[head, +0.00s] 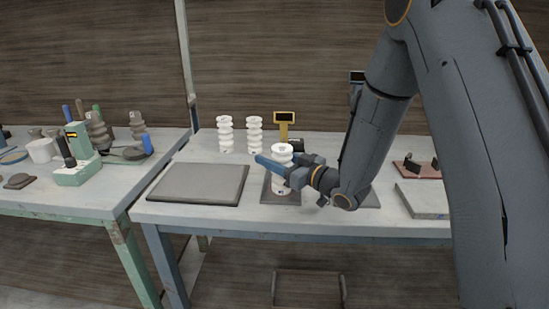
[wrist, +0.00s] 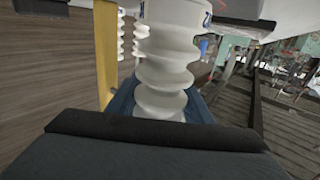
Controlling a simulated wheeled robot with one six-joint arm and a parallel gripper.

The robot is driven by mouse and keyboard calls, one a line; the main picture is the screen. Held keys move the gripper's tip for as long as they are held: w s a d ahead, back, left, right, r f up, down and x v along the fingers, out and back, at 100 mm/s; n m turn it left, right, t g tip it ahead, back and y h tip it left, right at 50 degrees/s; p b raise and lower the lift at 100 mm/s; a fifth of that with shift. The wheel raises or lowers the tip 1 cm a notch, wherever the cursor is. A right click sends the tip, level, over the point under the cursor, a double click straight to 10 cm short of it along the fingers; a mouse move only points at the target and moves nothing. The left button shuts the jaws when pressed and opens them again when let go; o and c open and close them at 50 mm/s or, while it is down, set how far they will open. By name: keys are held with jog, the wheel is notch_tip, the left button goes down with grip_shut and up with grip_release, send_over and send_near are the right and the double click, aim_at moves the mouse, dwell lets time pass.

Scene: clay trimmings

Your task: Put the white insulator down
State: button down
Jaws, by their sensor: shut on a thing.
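The white insulator (head: 282,150), ribbed and upright, is between the fingers of my gripper (head: 280,168). My gripper is shut on it, reaching in from the right, and its blue finger crosses the insulator's middle. The insulator's lower part shows below the finger, over a small dark plate (head: 267,197). I cannot tell whether its bottom touches that plate. In the wrist view the insulator (wrist: 167,62) fills the upper middle, with a blue finger surface (wrist: 201,108) behind it.
Two similar white insulators (head: 225,134) (head: 254,134) stand behind to the left. A yellow-framed display (head: 284,118) stands behind the held insulator. A large dark slab (head: 198,184) lies left on the bench. A grey block (head: 425,200) lies right. A left bench holds tools and a green device (head: 78,172).

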aim_at(290, 164)
jog(key=shift+f, duration=0.1)
jog(key=c, duration=0.9)
grip_release()
jog(key=shift+s+d, duration=0.15)
jog(key=shift+d, duration=0.05)
jog(key=b+v, duration=0.2)
jog(key=v, duration=0.9)
jog(key=shift+s+d, duration=0.15)
jog(key=shift+s, duration=0.1)
jog(key=shift+d, duration=0.1)
